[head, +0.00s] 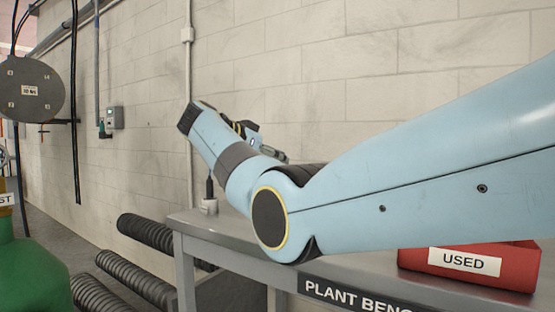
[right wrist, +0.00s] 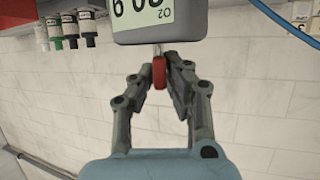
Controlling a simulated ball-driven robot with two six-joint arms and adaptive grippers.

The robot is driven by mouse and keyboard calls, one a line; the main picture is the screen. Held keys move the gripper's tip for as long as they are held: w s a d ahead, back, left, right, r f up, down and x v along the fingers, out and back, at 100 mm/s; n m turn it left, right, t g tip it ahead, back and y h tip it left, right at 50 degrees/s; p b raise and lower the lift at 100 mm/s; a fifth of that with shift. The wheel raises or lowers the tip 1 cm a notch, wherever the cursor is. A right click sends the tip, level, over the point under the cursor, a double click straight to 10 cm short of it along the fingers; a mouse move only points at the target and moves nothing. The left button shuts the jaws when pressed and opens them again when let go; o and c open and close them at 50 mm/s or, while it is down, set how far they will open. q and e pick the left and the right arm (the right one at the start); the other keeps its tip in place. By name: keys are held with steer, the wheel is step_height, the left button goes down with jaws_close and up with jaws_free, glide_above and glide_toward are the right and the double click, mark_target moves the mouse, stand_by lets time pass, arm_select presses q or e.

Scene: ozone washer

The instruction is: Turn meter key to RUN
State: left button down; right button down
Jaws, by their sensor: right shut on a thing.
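In the head view my right gripper (head: 270,146) is partly hidden behind my forearm, and I cannot make out the meter or key there. My left gripper is not in view. No RUN marking is visible.
A grey bench (head: 196,221) labelled PLANT BENCH stands below my arm, with a red USED bin (head: 470,262) on it. Ribbed black hoses (head: 148,232) lie left of it. A green cylinder (head: 35,275) stands at left.

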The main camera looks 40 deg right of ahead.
steer(key=shift+f, duration=0.1)
steer(key=c, duration=1.4)
jaws_free()
steer(key=shift+o, duration=0.2)
steer(key=w+v, duration=0.1)
steer(key=v, duration=1.1)
steer(key=shift+s, duration=0.45)
steer(key=shift+o, duration=0.5)
